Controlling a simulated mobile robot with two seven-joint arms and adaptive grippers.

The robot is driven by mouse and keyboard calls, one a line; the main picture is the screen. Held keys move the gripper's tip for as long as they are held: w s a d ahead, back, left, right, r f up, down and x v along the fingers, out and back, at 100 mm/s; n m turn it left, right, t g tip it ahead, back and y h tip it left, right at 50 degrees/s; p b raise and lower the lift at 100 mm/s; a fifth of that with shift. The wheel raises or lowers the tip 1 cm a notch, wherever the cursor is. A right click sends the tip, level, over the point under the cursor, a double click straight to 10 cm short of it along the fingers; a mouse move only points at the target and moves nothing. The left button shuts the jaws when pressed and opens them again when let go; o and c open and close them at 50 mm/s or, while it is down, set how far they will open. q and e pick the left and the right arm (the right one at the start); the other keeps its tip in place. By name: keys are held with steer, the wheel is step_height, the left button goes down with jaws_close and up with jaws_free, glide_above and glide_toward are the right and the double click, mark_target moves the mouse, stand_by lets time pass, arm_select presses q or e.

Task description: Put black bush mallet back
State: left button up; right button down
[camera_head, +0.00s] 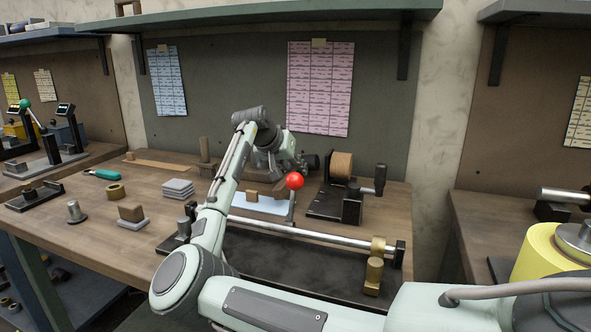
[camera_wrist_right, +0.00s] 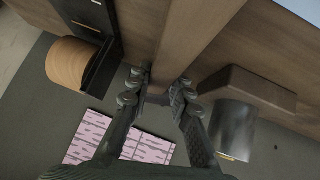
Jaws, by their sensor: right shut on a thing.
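My right gripper (camera_head: 285,165) reaches over the back of the bench, in front of the dark panel. In the right wrist view its two fingertips (camera_wrist_right: 160,95) are shut on a long brown wooden bar (camera_wrist_right: 195,40), which appears to be the mallet. No black part of it shows clearly. In the head view the arm and gripper hide most of it, and only a brown piece (camera_head: 281,187) shows below the gripper. A brown block with a dark grey cylinder (camera_wrist_right: 232,130) stands beside the gripper in the wrist view, apart from it. My left gripper is not in view.
A tape roll on a black holder (camera_head: 341,166) stands close to the right of the gripper. A pale tray (camera_head: 240,205) is below. A brown post (camera_head: 204,150) stands left.

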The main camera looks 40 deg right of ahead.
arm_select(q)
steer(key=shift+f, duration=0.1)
arm_select(e)
steer(key=shift+f, duration=0.55)
steer(key=c, duration=1.3)
jaws_free()
steer(key=shift+f, duration=0.1)
steer(key=o, duration=0.5)
steer(key=shift+a+r, duration=0.4)
steer(key=shift+v, duration=1.95)
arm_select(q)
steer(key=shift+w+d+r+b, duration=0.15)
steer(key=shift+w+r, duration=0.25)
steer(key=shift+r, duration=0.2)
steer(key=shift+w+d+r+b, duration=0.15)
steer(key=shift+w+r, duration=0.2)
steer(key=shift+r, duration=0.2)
arm_select(e)
steer(key=shift+s+a+r, duration=0.2)
steer(key=shift+a+r, duration=0.2)
